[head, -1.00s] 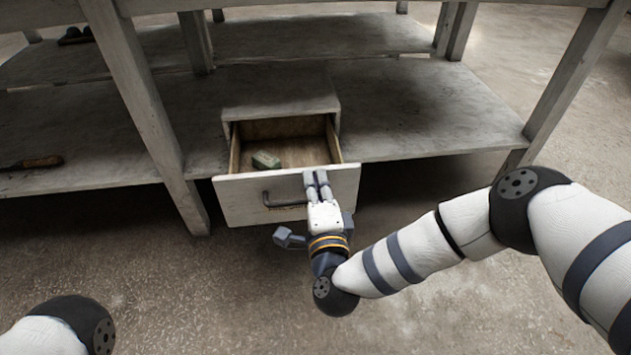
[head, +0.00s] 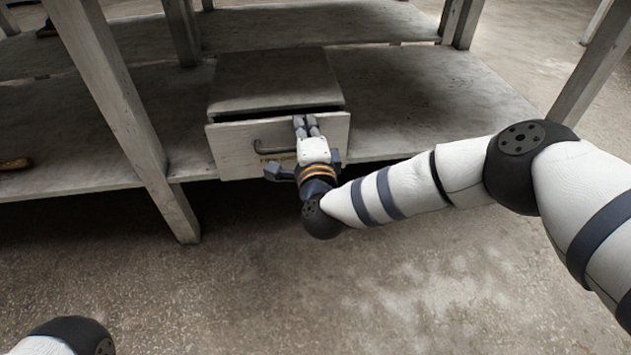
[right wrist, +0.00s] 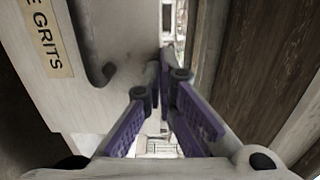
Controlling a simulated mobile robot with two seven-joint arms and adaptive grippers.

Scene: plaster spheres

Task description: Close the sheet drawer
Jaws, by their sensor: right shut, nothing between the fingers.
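The drawer (head: 228,150) has a pale wooden front and sits in a grey box-like cabinet (head: 275,80) on the lower shelf. It stands slightly open, with a narrow dark gap behind its front; its inside is hidden. A dark bar handle (head: 268,145) is on the front, with a tan label below it. In the right wrist view the label (right wrist: 47,35) partly reads "E GRITS". My right gripper (head: 305,122) is shut and empty, its fingertips at the upper front, right of the handle. Its purple-padded fingers (right wrist: 168,80) show in the right wrist view. My left gripper is out of view.
The cabinet stands among wooden table legs; one leg (head: 120,120) slants down to its left. The lower shelf (head: 430,100) is bare to the right. The floor in front is clear.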

